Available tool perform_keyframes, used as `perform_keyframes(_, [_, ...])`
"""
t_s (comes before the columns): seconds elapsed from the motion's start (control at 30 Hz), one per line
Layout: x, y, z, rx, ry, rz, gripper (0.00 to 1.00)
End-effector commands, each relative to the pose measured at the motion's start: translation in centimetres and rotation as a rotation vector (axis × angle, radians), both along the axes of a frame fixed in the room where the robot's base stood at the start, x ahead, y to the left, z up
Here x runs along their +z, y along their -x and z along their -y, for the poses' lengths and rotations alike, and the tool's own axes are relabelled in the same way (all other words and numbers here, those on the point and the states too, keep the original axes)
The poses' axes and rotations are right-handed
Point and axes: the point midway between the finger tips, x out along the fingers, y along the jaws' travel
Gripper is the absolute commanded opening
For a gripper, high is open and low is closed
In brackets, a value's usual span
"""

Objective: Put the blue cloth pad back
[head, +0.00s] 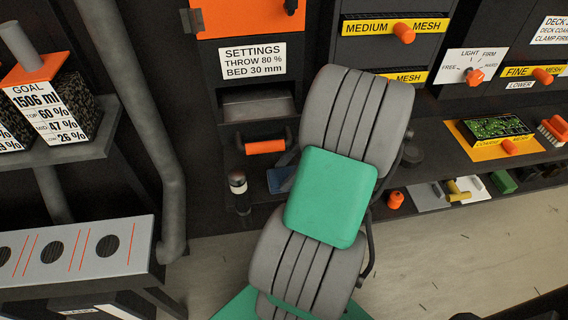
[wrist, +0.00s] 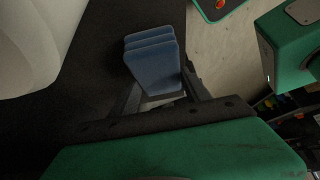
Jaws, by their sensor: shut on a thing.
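The blue cloth pad (wrist: 152,62) is held at the tips of my gripper (wrist: 160,88); it looks like a few stacked layers in the wrist view. The dark fingers come up on either side of its lower end. In the head view the pad (head: 280,180) shows just left of my green arm link, over the dark bench area below the orange-handled drawer. My gripper is mostly hidden there behind my arm. I cannot tell whether the pad touches the surface beneath it.
A dark cylinder with a pale band (head: 239,192) stands just left of the pad. The orange handle (head: 265,147) is close behind. To the right are an orange knob (head: 395,200), a yellow tray (head: 490,135) and a brush (head: 553,128). A grey pipe (head: 172,195) runs down at left.

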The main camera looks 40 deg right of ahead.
Motion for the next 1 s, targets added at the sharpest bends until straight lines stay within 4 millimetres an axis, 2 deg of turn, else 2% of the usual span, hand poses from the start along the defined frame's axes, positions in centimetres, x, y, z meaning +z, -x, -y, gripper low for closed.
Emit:
perform_keyframes(0.13, [0.2, -1.9, 1.2, 0.001, -0.001, 0.001, 0.00])
perform_keyframes(0.43, [-0.5, -1.8, 1.2, -0.001, 0.000, 0.001, 0.00])
perform_keyframes(0.47, [-0.5, -1.8, 1.2, -0.001, 0.000, 0.001, 0.56])
perform_keyframes(0.73, [-0.3, -1.8, 1.2, -0.001, 0.000, 0.001, 0.78])
perform_keyframes(1.0, [0.0, -1.8, 1.2, -0.001, 0.000, 0.001, 0.78])
